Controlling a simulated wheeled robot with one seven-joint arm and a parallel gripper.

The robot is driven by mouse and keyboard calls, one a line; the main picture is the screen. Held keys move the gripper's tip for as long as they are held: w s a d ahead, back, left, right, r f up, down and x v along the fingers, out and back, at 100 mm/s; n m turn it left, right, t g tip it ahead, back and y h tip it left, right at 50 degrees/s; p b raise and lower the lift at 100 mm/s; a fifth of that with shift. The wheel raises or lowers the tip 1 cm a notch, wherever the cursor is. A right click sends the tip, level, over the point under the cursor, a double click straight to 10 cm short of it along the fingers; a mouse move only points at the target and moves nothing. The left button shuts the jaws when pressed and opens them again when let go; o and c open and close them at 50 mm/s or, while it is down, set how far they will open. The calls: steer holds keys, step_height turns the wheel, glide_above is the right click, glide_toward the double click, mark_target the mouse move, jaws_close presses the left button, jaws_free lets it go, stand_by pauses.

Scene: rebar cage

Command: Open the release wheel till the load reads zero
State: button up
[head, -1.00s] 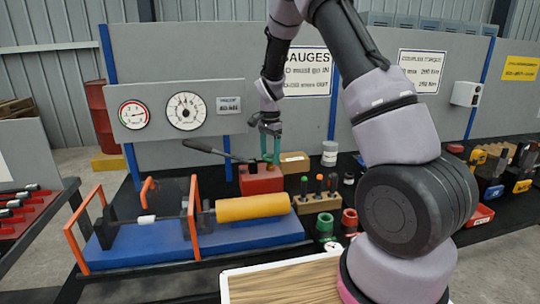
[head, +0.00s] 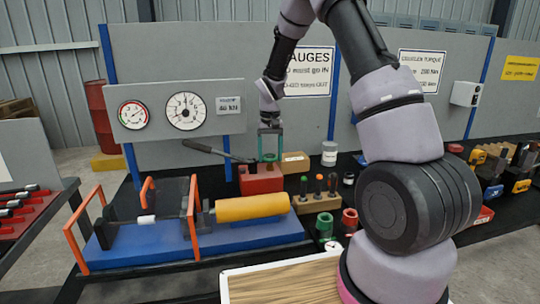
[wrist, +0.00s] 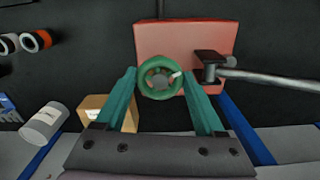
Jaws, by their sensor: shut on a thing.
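The release wheel (wrist: 145,87) is a small green ring on top of a red pump block (wrist: 205,35). In the head view the wheel (head: 269,157) and the red block (head: 262,181) are at the middle of the bench. My gripper (wrist: 160,77) points down, its two green fingers shut on opposite sides of the wheel. In the head view my gripper (head: 270,150) stands upright over the block. A large white dial (head: 186,111) and a smaller red-and-green gauge (head: 133,115) are on the grey panel. A readout plate (head: 229,105) beside them shows small text, apparently in kN.
A grey pump lever (head: 210,151) sticks out left from the block. A yellow cylinder (head: 252,207) lies in an orange-framed blue rig (head: 150,250) in front. A cardboard box (head: 294,162), a wooden tool holder (head: 316,202) and a white can (head: 329,153) stand to the right.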

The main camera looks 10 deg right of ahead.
mark_target(271, 156)
steer(key=n, duration=0.6)
steer(key=shift+w+r, duration=0.1)
steer(key=n, duration=0.6)
steer(key=shift+n, duration=0.3)
stand_by(0.3)
steer(key=o, duration=1.4)
steer(key=shift+c, duration=0.2)
step_height(271, 156, up, 11)
steer(key=shift+d, duration=0.1)
